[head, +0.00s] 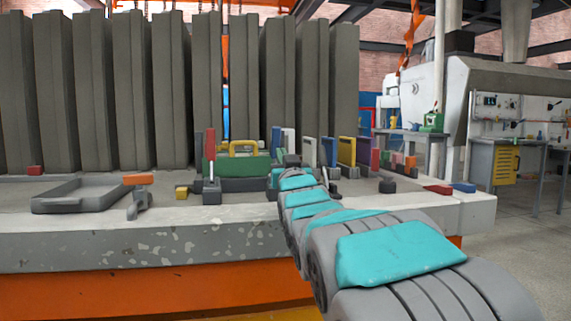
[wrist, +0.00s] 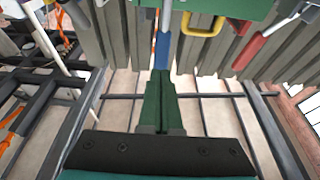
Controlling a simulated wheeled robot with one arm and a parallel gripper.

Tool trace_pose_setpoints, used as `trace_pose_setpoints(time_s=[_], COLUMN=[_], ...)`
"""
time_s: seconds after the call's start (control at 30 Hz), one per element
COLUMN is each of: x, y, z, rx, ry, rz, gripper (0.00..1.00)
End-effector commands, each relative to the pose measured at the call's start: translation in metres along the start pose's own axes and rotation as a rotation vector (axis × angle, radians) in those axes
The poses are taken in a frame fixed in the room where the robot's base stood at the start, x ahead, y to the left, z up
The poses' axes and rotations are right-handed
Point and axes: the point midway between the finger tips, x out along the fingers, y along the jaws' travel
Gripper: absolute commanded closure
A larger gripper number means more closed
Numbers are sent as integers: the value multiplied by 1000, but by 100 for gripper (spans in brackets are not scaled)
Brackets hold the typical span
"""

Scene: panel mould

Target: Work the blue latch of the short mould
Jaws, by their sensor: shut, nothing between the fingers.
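The short mould is a green block (head: 232,167) with a yellow handle (head: 243,147) on top, on the bench in the head view. Its green side (wrist: 228,8) and yellow handle (wrist: 203,25) show at the top of the wrist view. The blue latch (wrist: 162,50) is a blue grip on a pale metal rod, left of the yellow handle there. My gripper (wrist: 160,74) has its dark green fingers shut and empty, with the tips at the end of the blue grip. I cannot tell whether they touch. In the head view my arm mostly hides the gripper.
A red-gripped latch (wrist: 247,52) is to the right in the wrist view. A grey tray (head: 85,194) and an orange-topped clamp (head: 138,195) lie on the bench at left. Tall grey panels (head: 120,90) stand behind. Several coloured blocks with handles (head: 347,150) stand at right.

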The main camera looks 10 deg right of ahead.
Motion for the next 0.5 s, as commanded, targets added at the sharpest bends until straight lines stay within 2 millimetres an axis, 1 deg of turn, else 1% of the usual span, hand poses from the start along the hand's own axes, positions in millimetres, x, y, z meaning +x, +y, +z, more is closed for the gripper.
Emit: trace_pose_setpoints(time_s=[0.03,0.1,0.2,0.33,0.5], x=[8,17,28,37,42], y=[0,0,0,0,0], z=[0,-1,1,-1,-1], rx=[0,0,0,0,0], ry=[1,4,2,3,2], rz=[0,0,0,0,0], gripper=[100,100,100,100,100])
